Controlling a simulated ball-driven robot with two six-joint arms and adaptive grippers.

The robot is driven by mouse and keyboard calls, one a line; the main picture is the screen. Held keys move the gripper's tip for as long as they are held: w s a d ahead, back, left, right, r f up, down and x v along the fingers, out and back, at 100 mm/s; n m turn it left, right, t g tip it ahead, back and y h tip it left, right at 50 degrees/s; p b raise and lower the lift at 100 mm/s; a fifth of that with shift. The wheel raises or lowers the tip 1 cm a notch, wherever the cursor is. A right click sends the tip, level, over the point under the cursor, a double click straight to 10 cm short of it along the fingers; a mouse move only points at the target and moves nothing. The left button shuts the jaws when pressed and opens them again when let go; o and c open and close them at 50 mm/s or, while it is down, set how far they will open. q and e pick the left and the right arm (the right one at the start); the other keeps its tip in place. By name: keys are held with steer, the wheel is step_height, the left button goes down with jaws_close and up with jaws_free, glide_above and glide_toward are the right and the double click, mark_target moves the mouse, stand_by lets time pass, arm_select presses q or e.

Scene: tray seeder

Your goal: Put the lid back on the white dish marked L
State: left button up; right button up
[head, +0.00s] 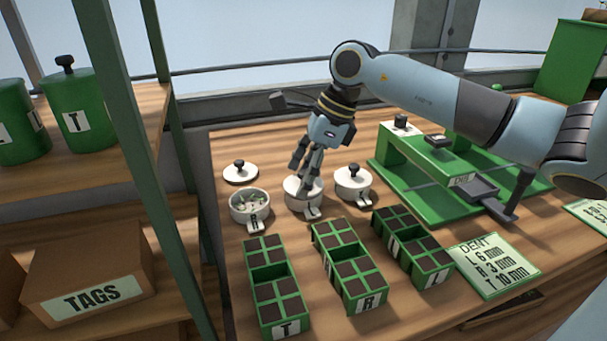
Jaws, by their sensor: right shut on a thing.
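Three white dishes stand in a row on the wooden bench. The left dish (248,207), marked R, is open with small pale bits inside, and a loose white lid (240,174) with a black knob lies behind it. My right gripper (307,180) points down over the middle dish (303,204), shut on what looks like a white lid (292,184); its fingers hide the knob. I cannot tell if this lid is seated or just above the rim. The right dish (352,192) has its lid on. The middle and right labels are too small to read surely. My left gripper is out of view.
Green seed trays (281,309) with dark cells stand in front of the dishes. A green seeder stand (410,162) is at the right, with a DENT card (492,266) before it. Shelves with green canisters (85,112) and a TAGS box (90,270) are at the left.

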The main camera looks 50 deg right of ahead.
steer(key=shift+b, duration=0.35)
stand_by(0.5)
stand_by(0.3)
steer(key=o, duration=1)
steer(key=shift+o, duration=0.5)
steer(key=shift+r, duration=0.1)
steer(key=shift+r+p, duration=1.7)
steer(key=shift+r, duration=1.75)
jaws_close()
